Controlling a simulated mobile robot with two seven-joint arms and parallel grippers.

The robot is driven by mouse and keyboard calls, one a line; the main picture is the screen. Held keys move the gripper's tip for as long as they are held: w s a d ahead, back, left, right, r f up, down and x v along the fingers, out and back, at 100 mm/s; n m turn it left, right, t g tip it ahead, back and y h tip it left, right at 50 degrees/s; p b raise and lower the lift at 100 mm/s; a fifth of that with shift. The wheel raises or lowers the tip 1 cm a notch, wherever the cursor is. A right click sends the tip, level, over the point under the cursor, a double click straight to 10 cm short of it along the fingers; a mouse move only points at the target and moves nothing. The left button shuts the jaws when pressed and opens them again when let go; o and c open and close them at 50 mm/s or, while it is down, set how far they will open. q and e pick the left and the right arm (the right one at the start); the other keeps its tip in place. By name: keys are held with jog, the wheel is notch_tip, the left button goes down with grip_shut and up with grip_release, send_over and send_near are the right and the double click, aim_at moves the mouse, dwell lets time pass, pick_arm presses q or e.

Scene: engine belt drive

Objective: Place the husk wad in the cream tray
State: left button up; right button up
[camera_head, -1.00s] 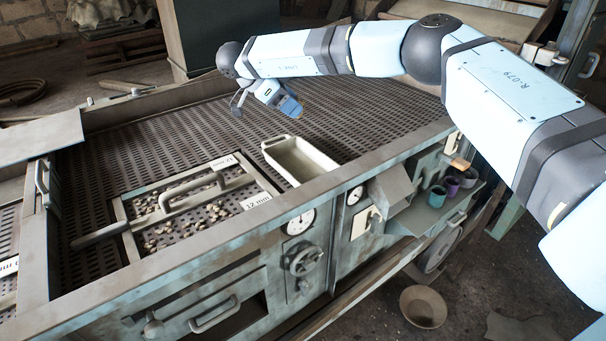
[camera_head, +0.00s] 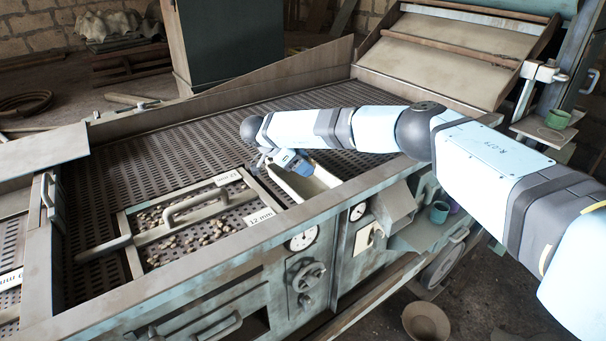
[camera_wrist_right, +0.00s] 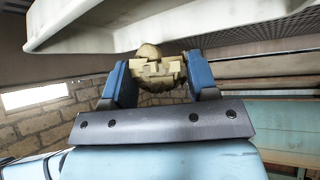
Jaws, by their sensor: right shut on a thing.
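The cream tray (camera_head: 322,178) stands on the perforated deck behind the front rail, and my right gripper hides part of it. My right gripper (camera_head: 300,164) is at the tray's far end, its fingers seeming to overlap the opening; its exact height is unclear. In the right wrist view the gripper (camera_wrist_right: 160,80) has its blue fingers closed on the husk wad (camera_wrist_right: 157,70), a lumpy pale tan piece. The tray (camera_wrist_right: 130,22) fills the top of that view, apart from the wad. The wad cannot be made out in the head view. My left gripper is out of view.
A framed screen (camera_head: 190,222) with a handle and scattered pale lumps lies left of the tray. The front rail (camera_head: 225,252) runs close before the tray. The deck behind is clear.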

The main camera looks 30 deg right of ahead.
notch_tip(320, 180, down, 3)
jog(key=shift+s+f, duration=0.1)
jog(key=shift+f, duration=0.5)
jog(key=shift+f, duration=0.15)
jog(key=o, duration=0.9)
jog(key=shift+r, duration=0.2)
